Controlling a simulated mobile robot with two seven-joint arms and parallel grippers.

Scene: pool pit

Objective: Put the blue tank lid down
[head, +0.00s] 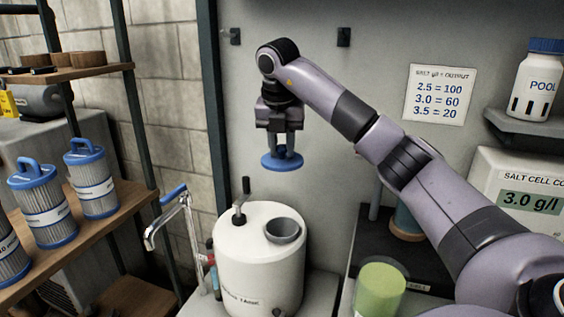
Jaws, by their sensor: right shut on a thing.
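The blue tank lid (282,162) is a flat round disc, held in the air above the white tank. My right gripper (284,143) points down and is shut on the lid's upper part; the exact grip is hard to make out. The white tank (258,262) stands below on a grey surface. A grey funnel-like cup (283,231) sits on its top right, and a dark upright handle (242,198) stands on its top left. The lid is clear of the tank and the cup. My left gripper is not in view.
A tap with a blue handle (172,192) stands left of the tank. A green cylinder (380,291) is at the front right. Filter cartridges (92,182) stand on a wooden shelf at left. A pool bottle (536,82) sits on a wall shelf. A control box (524,190) is at right.

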